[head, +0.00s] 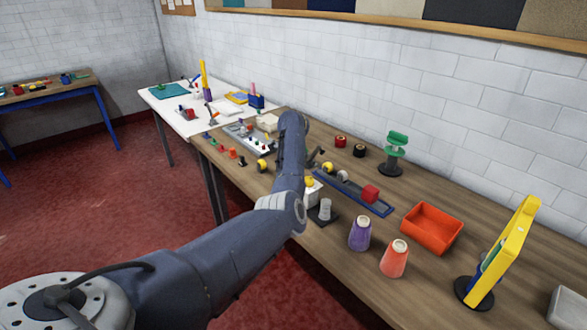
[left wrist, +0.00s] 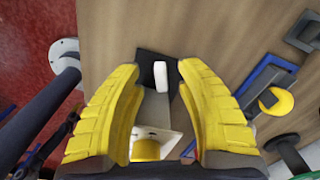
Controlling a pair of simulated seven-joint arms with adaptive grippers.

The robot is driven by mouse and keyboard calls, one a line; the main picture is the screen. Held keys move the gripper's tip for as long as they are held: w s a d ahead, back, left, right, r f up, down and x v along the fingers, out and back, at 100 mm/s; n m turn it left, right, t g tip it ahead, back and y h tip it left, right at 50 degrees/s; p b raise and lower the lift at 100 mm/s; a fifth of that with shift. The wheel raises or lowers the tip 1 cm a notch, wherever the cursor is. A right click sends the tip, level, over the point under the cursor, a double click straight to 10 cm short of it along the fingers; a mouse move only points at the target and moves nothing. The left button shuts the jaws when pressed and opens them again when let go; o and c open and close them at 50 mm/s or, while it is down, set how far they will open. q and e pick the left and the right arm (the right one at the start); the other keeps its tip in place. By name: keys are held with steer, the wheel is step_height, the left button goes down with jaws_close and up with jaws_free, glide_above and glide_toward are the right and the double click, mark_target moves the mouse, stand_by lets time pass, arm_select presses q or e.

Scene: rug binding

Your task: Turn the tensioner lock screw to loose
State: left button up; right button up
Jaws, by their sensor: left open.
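My left gripper (left wrist: 158,68) has two yellow fingers, spread apart in the left wrist view with nothing pinched between them. Between and beyond them is a small grey stand (left wrist: 155,104) with a pale rounded tip on a dark square base; it also shows in the head view (head: 325,208). Close by is a white block (head: 313,194) with a yellow knob (head: 309,182); the knob is low between the fingers in the left wrist view (left wrist: 146,150). I cannot tell which part is the tensioner lock screw, or its setting. In the head view my arm hides most of the gripper.
Purple (head: 360,233) and orange (head: 394,258) cones and a red-orange tray (head: 431,228) stand nearer the right. Small parts lie left of my arm. Open bench lies behind the tray.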

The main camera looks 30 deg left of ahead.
arm_select(q)
step_height(320, 180, up, 9)
stand_by(0.4)
steer(key=shift+r, duration=0.15)
steer(key=a+r+h, duration=0.2)
steer(key=a+r, duration=0.3)
steer(key=a, duration=0.3)
steer(key=d+f+h, duration=0.1)
steer(key=d+f, duration=0.2)
steer(key=f, duration=0.2)
steer(key=d+f, duration=0.3)
steer(key=f, duration=0.3)
steer(key=d+f+h, duration=0.1)
steer(key=d+f, duration=0.2)
steer(key=f, duration=0.2)
steer(key=shift+f+h, duration=0.3)
steer(key=shift+f, duration=0.1)
jaws_close()
